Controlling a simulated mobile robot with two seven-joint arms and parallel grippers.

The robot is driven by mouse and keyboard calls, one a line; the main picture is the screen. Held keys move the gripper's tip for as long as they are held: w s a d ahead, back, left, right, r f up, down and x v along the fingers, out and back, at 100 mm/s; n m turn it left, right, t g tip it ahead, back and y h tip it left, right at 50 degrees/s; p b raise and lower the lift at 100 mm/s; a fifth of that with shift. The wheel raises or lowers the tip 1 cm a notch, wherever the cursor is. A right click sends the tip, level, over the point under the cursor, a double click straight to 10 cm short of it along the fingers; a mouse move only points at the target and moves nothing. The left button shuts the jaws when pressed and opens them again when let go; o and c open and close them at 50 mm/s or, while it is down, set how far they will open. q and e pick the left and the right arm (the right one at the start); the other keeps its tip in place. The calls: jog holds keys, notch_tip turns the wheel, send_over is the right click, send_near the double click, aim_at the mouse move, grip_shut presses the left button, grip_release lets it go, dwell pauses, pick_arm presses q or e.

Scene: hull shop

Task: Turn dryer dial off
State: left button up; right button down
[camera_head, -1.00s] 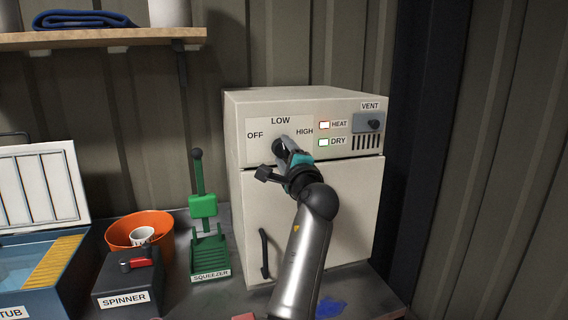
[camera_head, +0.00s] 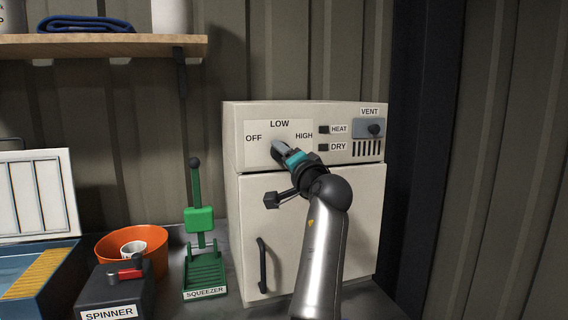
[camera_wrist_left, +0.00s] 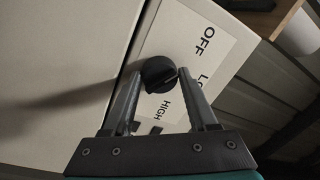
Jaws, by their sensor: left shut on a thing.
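The dryer (camera_head: 350,215) is a cream box with a front panel marked OFF, LOW and HIGH. Its black round dial (camera_wrist_left: 158,74) sits between my left fingertips in the wrist view. My left gripper (camera_head: 284,149) reaches the panel from the front and is shut on the dial, covering most of it in the head view. I cannot tell clearly which mark the dial's pointer faces. The HEAT lamp (camera_head: 324,129) and DRY lamp (camera_head: 323,147) are dark. My right gripper is not in view.
A vent slider (camera_head: 369,128) is at the panel's right. The dryer door handle (camera_head: 263,265) sticks out below. A green squeezer (camera_head: 204,265), an orange bowl (camera_head: 154,260) with a cup, a spinner box (camera_head: 112,292) and a tub (camera_head: 45,275) stand left. A shelf (camera_head: 110,46) hangs above.

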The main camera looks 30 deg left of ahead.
pick_arm(q)
jog(key=shift+f+n, duration=0.1)
jog(key=shift+n, duration=0.2)
jog(key=o, duration=1.4)
jog(key=shift+c, duration=0.2)
